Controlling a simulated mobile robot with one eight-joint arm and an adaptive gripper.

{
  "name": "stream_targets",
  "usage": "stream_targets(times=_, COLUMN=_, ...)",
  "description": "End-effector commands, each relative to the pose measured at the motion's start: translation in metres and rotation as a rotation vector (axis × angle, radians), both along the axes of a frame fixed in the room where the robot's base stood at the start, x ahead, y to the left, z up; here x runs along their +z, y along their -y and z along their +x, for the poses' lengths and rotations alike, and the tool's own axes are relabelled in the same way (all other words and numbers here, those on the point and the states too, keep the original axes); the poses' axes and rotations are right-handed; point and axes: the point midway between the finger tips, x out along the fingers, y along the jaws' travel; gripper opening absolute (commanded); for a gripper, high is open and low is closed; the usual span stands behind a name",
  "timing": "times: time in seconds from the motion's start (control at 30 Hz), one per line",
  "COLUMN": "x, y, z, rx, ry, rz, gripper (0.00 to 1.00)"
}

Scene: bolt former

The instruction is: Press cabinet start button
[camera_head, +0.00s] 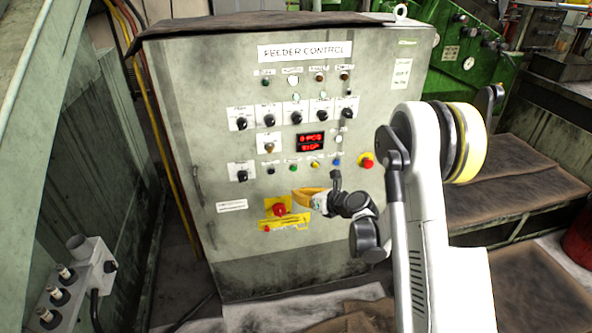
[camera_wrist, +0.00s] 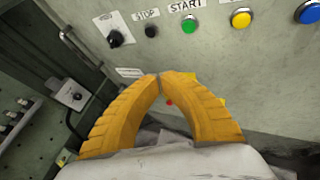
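The grey feeder control cabinet (camera_head: 225,85) stands in the middle of the head view. Its green start button (camera_head: 293,168) sits in a row of buttons below the red display. In the wrist view the green button (camera_wrist: 189,24) is under a START label, at the upper middle. My gripper (camera_head: 296,193) has yellow fingers and is in front of the cabinet, just below the button row. In the wrist view my gripper (camera_wrist: 160,76) has its fingertips together with nothing between them. The fingertips appear below the green button and apart from it.
A black stop button (camera_wrist: 151,31) is left of the green one, a yellow button (camera_wrist: 241,18) and a blue button (camera_wrist: 308,11) right of it. A red emergency button (camera_head: 367,162) and a red rotary switch (camera_head: 280,210) also stick out of the panel.

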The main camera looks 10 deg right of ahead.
Motion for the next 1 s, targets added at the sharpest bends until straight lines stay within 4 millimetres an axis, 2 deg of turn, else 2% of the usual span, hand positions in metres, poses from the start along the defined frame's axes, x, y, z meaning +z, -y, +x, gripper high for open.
stream_targets(times=0.27, x=0.001, y=0.000, z=0.008, rx=-0.001, ry=0.000, rz=0.001, gripper=0.00)
stream_targets(times=0.7, x=0.001, y=0.000, z=0.066, rx=-0.001, ry=0.001, rz=0.002, gripper=0.00)
stream_targets(times=1.0, x=0.000, y=0.000, z=0.087, rx=-0.001, ry=0.001, rz=0.002, gripper=0.00)
